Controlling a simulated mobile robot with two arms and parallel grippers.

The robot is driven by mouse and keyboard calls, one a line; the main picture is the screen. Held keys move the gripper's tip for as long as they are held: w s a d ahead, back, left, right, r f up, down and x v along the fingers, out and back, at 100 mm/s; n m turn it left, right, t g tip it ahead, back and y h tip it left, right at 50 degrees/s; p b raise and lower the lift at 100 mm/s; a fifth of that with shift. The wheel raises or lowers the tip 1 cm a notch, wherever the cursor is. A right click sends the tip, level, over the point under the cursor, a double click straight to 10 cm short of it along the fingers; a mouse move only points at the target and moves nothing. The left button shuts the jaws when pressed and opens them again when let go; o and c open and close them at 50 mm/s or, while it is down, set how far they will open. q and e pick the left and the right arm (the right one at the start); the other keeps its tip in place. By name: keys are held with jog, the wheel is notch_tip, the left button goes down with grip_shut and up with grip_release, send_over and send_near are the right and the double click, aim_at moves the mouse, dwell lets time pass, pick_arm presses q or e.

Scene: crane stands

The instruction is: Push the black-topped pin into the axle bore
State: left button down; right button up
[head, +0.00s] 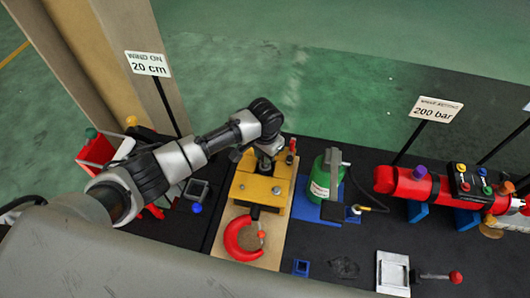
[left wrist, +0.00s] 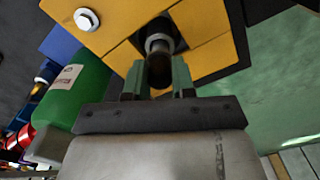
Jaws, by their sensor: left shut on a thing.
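My left gripper (head: 266,163) is over the back part of the yellow crane block (head: 256,188) in the head view. In the left wrist view, its two fingers (left wrist: 158,80) are shut on a dark-topped pin (left wrist: 159,70). A grey part of the pin shows beyond the dark top and points into the dark axle bore (left wrist: 158,27) in the yellow block, which also shows in the left wrist view (left wrist: 205,62). I cannot tell how deep the pin sits. In the head view the pin is hidden by the gripper. My right gripper is not in view.
A red hook (head: 234,236) hangs at the block's front on a wooden board (head: 272,252). A green bottle (head: 319,178) stands close to the right. A red cylinder (head: 402,185) lies farther right. A sign post (head: 168,105) stands behind my left arm.

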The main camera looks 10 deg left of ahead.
pick_arm(q)
jog(key=shift+f+b, duration=0.7)
jog(key=shift+f, duration=0.6)
jog(key=c, duration=0.8)
grip_release()
jog(key=shift+c, duration=0.2)
notch_tip(320, 180, up, 5)
jog(key=p, duration=0.5)
jog(key=shift+p, duration=0.3)
